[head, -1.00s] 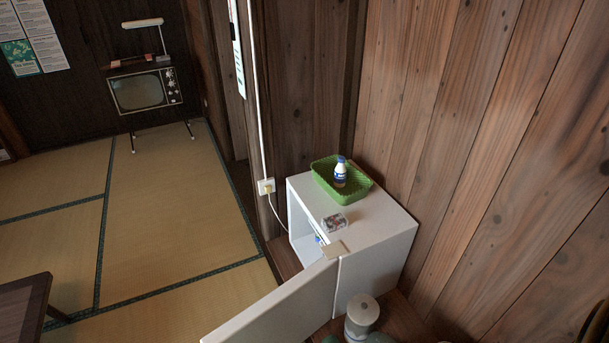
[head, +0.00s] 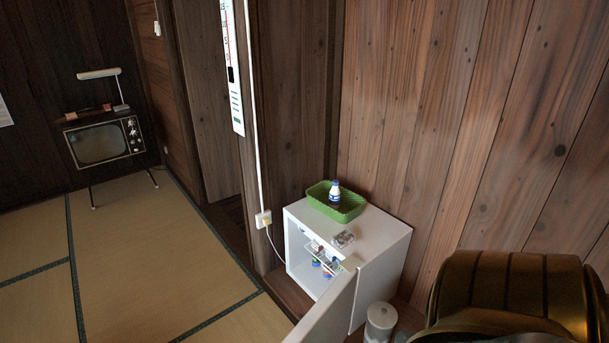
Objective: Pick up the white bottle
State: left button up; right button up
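A white bottle (head: 335,194) with a blue label and blue cap stands upright in a green basket (head: 350,211). The basket sits on top of a small white fridge (head: 390,238) against the wooden wall. The fridge door (head: 329,310) stands open toward me, and several small items show inside. Neither gripper is in view, so their states are hidden.
A small patterned box (head: 343,239) lies on the fridge top in front of the basket. A pale lidded canister (head: 380,322) stands beside the open door. A dark golden ribbed object (head: 510,295) fills the lower right. Tatami floor (head: 130,260) is clear at left.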

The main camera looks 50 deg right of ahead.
aim_at(334, 197)
jog(key=i+j+z, duration=0.1)
jog(key=i+j, duration=0.15)
jog(key=i, duration=0.25)
jog(key=i+j+z, duration=0.1)
jog(key=i+j, duration=0.2)
jog(key=i, duration=0.2)
jog(key=i+l+z, duration=0.1)
jog(key=i+z, duration=0.7)
jog(key=i+j+z, duration=0.15)
jog(key=i+z, duration=0.25)
jog(key=i+j+z, duration=0.2)
jog(key=z, duration=0.2)
jog(key=i+j, duration=0.05)
jog(key=i, duration=0.1)
